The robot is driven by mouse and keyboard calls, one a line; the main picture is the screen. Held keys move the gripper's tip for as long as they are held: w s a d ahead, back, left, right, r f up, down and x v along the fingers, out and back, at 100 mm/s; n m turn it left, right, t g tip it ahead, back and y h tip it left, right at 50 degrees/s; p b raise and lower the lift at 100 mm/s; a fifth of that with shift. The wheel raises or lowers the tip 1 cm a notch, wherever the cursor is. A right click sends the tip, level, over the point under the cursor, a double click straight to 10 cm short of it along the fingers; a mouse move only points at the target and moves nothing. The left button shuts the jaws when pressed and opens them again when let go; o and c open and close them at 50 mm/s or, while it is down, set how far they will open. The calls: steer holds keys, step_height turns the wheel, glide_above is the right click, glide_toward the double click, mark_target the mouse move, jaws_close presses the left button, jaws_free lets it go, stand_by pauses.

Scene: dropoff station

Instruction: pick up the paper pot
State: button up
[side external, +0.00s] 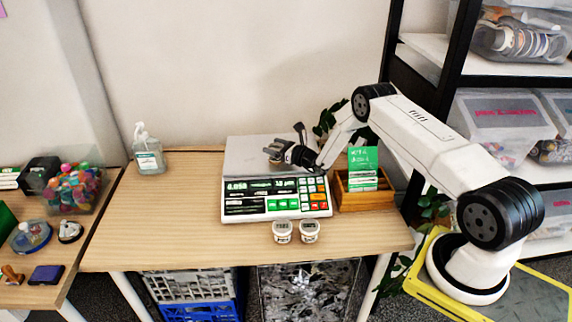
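Two small white pots stand upright side by side on the table in front of the scale: a left one (282,232) and a right one (309,232). Both have dark markings on top. I cannot tell which of them is the paper pot, or whether either is paper. My gripper (272,151) is over the silver plate of the scale (250,152), behind and above both pots and well apart from them. Its dark fingers point left. They are too small to tell whether they are open or shut, and I see no object between them.
The scale's keypad front (275,198) stands between my gripper and the pots. A wooden box (364,200) with a green card (363,160) is right of the scale. A pump bottle (148,152) stands at the back left. The table's left front (160,225) is clear.

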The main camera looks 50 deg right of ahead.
steer(key=c, duration=0.7)
steer(key=shift+r, duration=0.2)
steer(key=shift+r, duration=0.95)
steer(key=shift+s+a+r, duration=0.65)
steer(key=shift+s+r, duration=1.15)
steer(key=shift+s, duration=0.45)
steer(key=shift+s+a+r, duration=0.65)
steer(key=shift+s+r, duration=1.1)
steer(key=shift+s, duration=0.45)
steer(key=shift+s+a+r, duration=0.65)
steer(key=shift+s+r, duration=1.15)
steer(key=shift+s, duration=0.45)
steer(key=s+a+n+y, duration=0.1)
steer(key=a+y, duration=0.1)
steer(key=a, duration=0.3)
steer(key=s+a+n+g+y, duration=0.1)
steer(key=s+a+n+y, duration=0.1)
steer(key=a, duration=0.4)
steer(key=s+a+r+n+g+y, duration=0.1)
steer(key=s+a+y, duration=0.1)
steer(key=a, duration=0.4)
steer(key=shift+s+a+y, duration=0.15)
steer(key=shift+s+y, duration=0.05)
steer(key=shift+y, duration=0.1)
steer(key=shift+f, duration=0.1)
